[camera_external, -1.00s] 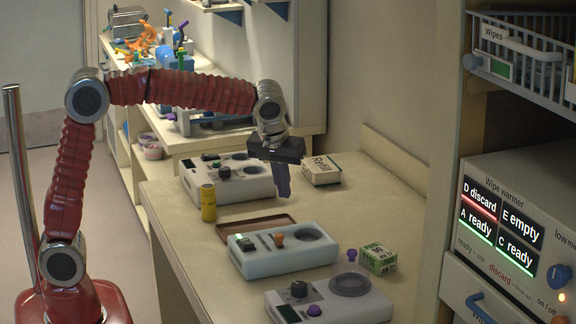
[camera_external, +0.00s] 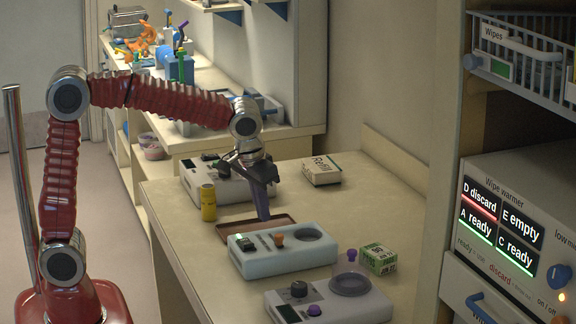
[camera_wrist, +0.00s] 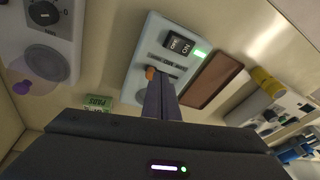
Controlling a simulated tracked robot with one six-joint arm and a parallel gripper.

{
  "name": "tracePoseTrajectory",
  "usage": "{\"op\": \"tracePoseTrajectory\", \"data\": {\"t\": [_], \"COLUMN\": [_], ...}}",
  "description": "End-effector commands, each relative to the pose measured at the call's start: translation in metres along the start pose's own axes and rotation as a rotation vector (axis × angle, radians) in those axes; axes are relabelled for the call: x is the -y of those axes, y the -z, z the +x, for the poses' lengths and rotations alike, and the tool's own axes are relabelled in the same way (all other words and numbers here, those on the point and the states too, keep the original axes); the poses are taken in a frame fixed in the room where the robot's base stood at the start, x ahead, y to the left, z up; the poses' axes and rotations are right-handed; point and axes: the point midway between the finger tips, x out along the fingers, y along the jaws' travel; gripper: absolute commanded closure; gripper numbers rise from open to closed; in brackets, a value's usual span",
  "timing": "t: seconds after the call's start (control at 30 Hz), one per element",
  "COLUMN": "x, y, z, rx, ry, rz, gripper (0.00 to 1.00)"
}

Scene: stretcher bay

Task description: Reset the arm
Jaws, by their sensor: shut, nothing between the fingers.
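My red arm reaches in from the left in the external view. My gripper (camera_external: 263,217) is shut and empty, its narrow fingers pointing down above the brown tray (camera_external: 228,229), behind the light-blue device (camera_external: 283,251). I cannot tell the exact height of the fingertips.
A yellow can (camera_external: 208,203) stands left of my gripper. A white device (camera_external: 215,188) is behind it, and another (camera_external: 330,304) is in front. A green-white box (camera_external: 378,259) and a Refill box (camera_external: 321,170) lie to the right. The wipe warmer (camera_external: 515,225) stands at the far right.

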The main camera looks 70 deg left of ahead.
Motion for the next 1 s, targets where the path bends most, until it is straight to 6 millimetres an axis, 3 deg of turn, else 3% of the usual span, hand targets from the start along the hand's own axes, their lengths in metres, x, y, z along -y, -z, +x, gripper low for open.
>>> {"op": "tracePoseTrajectory", "data": {"t": [0.5, 1.0], "x": [0.04, 0.071], "y": [-0.108, -0.191], "z": [-0.021, -0.033], "rx": [-0.045, -0.153], "ry": [-0.111, -0.175], "rz": [0.256, 0.289], "gripper": [1.0, 1.0]}}
